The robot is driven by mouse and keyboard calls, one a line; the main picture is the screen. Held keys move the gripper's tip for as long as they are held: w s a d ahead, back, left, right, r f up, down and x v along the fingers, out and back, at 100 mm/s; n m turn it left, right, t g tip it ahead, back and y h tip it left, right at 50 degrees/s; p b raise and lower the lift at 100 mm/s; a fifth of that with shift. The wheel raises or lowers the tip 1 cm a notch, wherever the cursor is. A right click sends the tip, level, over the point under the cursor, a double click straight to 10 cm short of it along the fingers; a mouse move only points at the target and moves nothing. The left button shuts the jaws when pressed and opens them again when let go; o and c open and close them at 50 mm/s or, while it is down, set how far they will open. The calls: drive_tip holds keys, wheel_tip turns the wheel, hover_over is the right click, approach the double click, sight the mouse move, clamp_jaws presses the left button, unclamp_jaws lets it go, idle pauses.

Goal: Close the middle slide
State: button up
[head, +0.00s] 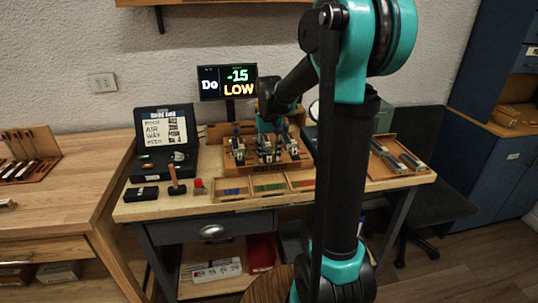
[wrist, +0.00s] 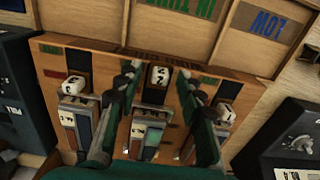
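The wooden piano action (head: 262,166) stands on the bench in the head view, with three slide units side by side. In the wrist view, the middle slide (wrist: 152,125) is a metal unit with a white numbered block (wrist: 159,76) at its end. My gripper (wrist: 160,78) is open, with one green finger on each side of the middle unit. The fingers hide parts of the units beside it, and I cannot tell whether they touch the middle one. The left unit (wrist: 75,85) and right unit (wrist: 226,113) also carry white blocks. In the head view, my gripper (head: 266,124) is above the action's back.
An open black case (head: 165,130) stands left, a wooden tray (head: 400,165) right. A hammer-like tool (head: 176,180) stands near the front edge.

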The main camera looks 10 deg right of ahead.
sight(267, 148)
drive_tip(key=shift+c, duration=0.5)
clamp_jaws()
drive_tip(key=shift+w, duration=2)
drive_tip(key=shift+o, duration=0.5)
unclamp_jaws()
